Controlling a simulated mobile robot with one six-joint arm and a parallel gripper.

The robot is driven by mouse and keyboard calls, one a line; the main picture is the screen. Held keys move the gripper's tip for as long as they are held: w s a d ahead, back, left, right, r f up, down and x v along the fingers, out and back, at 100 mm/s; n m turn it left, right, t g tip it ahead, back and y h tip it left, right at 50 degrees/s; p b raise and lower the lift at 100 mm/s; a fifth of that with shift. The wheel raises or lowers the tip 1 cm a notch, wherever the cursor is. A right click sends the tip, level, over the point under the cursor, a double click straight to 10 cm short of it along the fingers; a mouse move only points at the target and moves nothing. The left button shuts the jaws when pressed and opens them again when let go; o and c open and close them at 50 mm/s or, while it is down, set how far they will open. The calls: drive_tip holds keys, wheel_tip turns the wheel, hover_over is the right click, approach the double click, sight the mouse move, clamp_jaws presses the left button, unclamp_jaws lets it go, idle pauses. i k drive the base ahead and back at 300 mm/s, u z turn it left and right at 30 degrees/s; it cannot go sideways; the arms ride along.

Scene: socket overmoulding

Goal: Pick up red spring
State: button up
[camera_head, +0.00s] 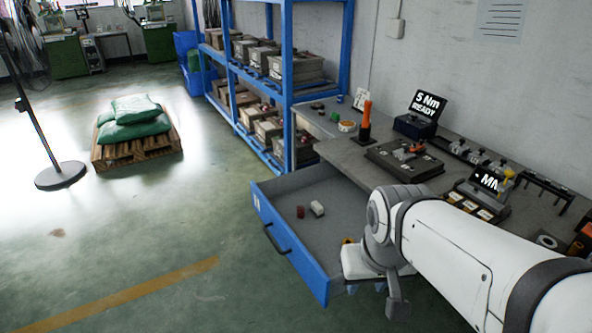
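A small dark red piece (300,212), possibly the red spring, lies in the open blue drawer (291,249) under the workbench. It is too small to make out any coils. A small white block (317,208) lies just to its right. My gripper (378,290) is at the end of my white arm, near the drawer's right front corner, to the right of and nearer than the red piece.
A small orange piece (348,241) shows in the drawer beside my wrist. Blue shelving (287,80) stands behind. The floor left of the drawer is clear.

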sight(302, 212)
drive_tip(key=z, duration=0.15)
drive_tip(key=i, duration=0.95)
drive_tip(key=u, duration=0.4)
